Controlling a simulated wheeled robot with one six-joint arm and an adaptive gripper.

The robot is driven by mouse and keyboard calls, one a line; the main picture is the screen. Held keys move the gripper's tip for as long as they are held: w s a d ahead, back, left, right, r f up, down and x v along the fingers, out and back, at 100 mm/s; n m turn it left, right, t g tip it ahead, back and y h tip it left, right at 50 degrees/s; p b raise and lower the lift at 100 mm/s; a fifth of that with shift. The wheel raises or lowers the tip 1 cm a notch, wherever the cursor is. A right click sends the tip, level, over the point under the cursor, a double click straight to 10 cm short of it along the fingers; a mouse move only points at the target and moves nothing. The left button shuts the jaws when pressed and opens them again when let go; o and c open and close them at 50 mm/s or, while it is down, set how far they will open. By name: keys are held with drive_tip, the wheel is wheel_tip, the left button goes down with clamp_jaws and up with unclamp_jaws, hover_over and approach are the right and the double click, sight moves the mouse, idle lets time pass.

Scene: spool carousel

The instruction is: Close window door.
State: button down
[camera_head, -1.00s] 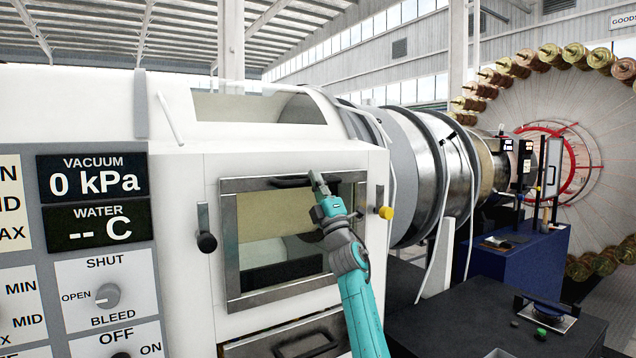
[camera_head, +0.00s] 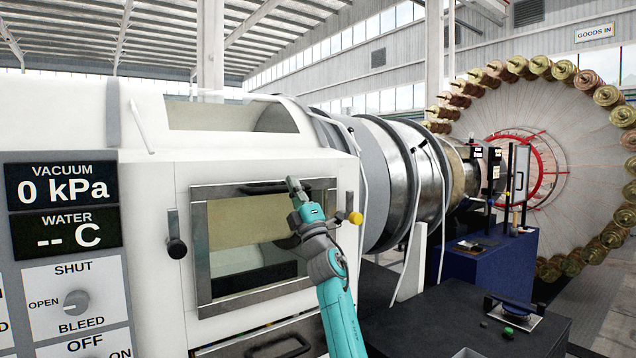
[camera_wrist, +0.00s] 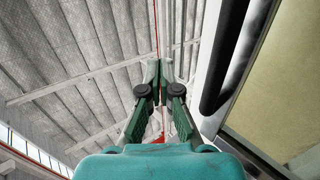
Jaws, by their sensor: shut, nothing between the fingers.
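The window door (camera_head: 202,262) is a metal-framed glass pane on the front of the white machine. It looks flush with the machine face, but I cannot tell whether a small gap remains. A dark bar handle (camera_head: 262,188) runs along its top edge, and shows large at the right in the wrist view (camera_wrist: 222,60). My gripper (camera_head: 293,184) is shut and empty, pointing up in front of the door's upper right part. In the wrist view its fingertips (camera_wrist: 165,66) are left of the handle and look apart from it.
A black-knobbed lever (camera_head: 176,246) is left of the door and a yellow-knobbed one (camera_head: 355,218) right of it. A drawer front with a handle (camera_head: 280,346) is below. A dark table (camera_head: 430,320) stands at the lower right.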

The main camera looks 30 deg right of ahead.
drive_tip(key=s+r, duration=0.2)
drive_tip(key=s, duration=0.7)
drive_tip(key=shift+d, duration=0.25)
drive_tip(key=s+a+f+m+g, duration=0.1)
drive_tip(key=s+a+f+m, duration=0.15)
drive_tip(key=f, duration=0.95)
drive_tip(key=s+a+f+m+g+h, duration=0.15)
drive_tip(key=s+a+f, duration=0.25)
drive_tip(key=f, duration=0.8)
drive_tip(key=s+a+f+m+g, duration=0.1)
drive_tip(key=s+a+f+m, duration=0.25)
drive_tip(key=f, duration=0.85)
drive_tip(key=s+a+f+m+g, duration=0.25)
drive_tip(key=s+a+f, duration=0.25)
drive_tip(key=s+f, duration=0.4)
drive_tip(key=s+a+f+m+g, duration=0.1)
drive_tip(key=s+a+f+m, duration=0.15)
drive_tip(key=s+f, duration=0.55)
drive_tip(key=s+a+f+m+g, duration=0.25)
drive_tip(key=s+f, duration=0.25)
drive_tip(key=s, duration=0.8)
drive_tip(key=s+a+m+g, duration=0.1)
drive_tip(key=s+m+g, duration=0.2)
drive_tip(key=s, duration=1.6)
drive_tip(key=shift+s+a+r+m+g, duration=0.3)
drive_tip(key=shift+s+a+r+g, duration=0.05)
drive_tip(key=shift+s+a+r, duration=0.05)
